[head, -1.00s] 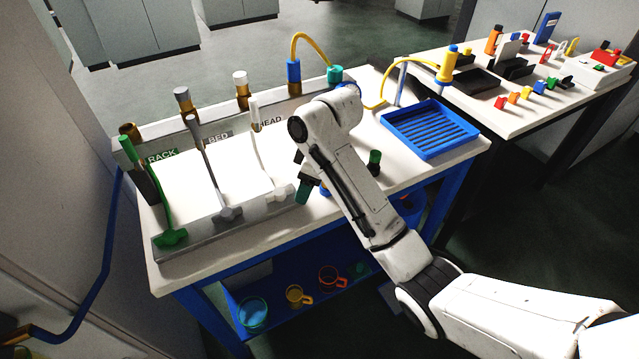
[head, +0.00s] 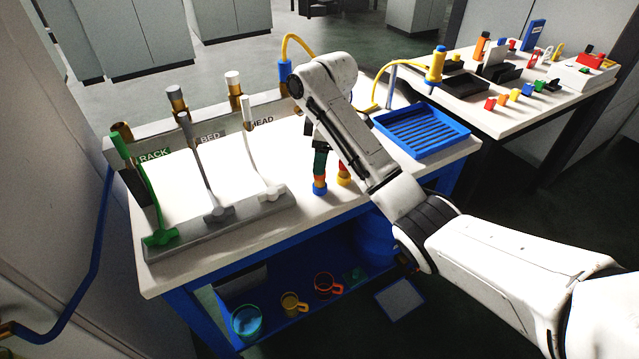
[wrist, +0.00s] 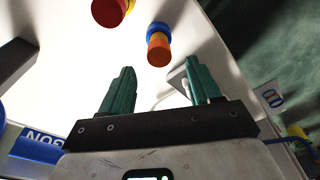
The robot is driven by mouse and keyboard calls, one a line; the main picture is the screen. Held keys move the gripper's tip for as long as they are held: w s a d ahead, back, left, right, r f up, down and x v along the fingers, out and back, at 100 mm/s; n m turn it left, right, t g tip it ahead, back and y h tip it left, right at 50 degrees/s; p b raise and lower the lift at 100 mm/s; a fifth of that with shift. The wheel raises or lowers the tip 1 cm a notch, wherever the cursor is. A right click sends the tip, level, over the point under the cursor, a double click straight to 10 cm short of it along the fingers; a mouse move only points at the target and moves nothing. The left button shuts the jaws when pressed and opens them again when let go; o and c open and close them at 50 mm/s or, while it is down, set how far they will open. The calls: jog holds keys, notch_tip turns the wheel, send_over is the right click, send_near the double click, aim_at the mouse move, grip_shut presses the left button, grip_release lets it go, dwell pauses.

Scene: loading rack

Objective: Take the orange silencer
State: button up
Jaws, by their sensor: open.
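The orange silencer, a short orange cylinder with a blue collar, shows in the wrist view (wrist: 158,50) just beyond the fingertips, roughly centred between them. In the head view it appears to be the small orange-and-blue piece (head: 319,187) on the bench, just below the gripper. My gripper (wrist: 159,70) has two green fingers spread apart with nothing between them. In the head view the gripper (head: 327,160) hangs low over the bench top, partly hidden by my arm. I cannot tell the exact gap to the silencer.
A red-and-yellow cylinder (wrist: 110,11) stands close by, to the left in the wrist view. The rack with green, grey and white handles (head: 215,217) is to the left. A blue tray (head: 421,130) lies to the right. Mugs (head: 293,303) sit on the lower shelf.

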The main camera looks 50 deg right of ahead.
aim_at(320, 180)
jog(key=shift+w+f+p, duration=0.1)
jog(key=shift+f+p, duration=0.45)
jog(key=shift+f, duration=2.05)
jog(key=shift+c, duration=0.4)
jog(key=c, duration=1)
